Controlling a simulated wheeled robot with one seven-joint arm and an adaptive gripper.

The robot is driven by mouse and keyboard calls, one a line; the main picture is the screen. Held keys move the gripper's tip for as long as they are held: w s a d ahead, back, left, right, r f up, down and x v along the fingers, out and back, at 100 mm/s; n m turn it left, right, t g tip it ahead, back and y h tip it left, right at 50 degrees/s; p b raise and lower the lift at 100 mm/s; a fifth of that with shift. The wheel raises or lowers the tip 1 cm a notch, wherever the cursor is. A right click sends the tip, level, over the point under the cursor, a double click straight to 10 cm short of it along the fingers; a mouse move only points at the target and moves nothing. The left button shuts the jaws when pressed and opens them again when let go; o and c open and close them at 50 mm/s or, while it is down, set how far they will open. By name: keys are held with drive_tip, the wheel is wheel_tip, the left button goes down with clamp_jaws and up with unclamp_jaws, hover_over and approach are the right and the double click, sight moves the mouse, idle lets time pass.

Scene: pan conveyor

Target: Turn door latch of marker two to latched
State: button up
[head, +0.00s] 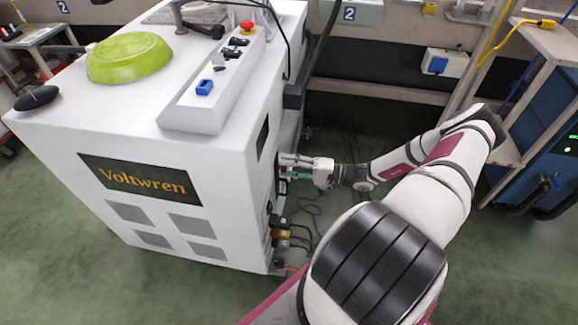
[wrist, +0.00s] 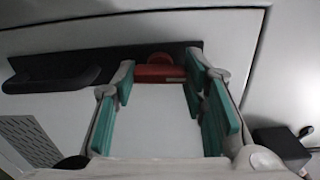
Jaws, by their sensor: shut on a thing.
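The red door latch (wrist: 160,73) sits on a black plate (wrist: 193,50) at the top of a light door panel in the wrist view. My gripper (wrist: 161,85) has its teal-padded fingers on either side of the latch and is shut on it. The latch lies roughly level across the picture. In the head view, my gripper (head: 284,167) reaches the right side of the white Voltwren machine (head: 230,225). The latch is too small to make out there. A number 2 marker (head: 349,14) hangs on the back wall.
A black handle (wrist: 52,80) sticks out left of the latch. A black box with a cable (wrist: 282,146) is at lower right. A green bowl (head: 130,58) and a control box (head: 210,95) top the machine. Cables lie on the floor; a blue cabinet (head: 545,165) stands right.

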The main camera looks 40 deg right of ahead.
drive_tip(key=shift+n, duration=0.5)
drive_tip(key=o, duration=1.2)
drive_tip(key=shift+c, duration=0.2)
drive_tip(key=v, duration=1.2)
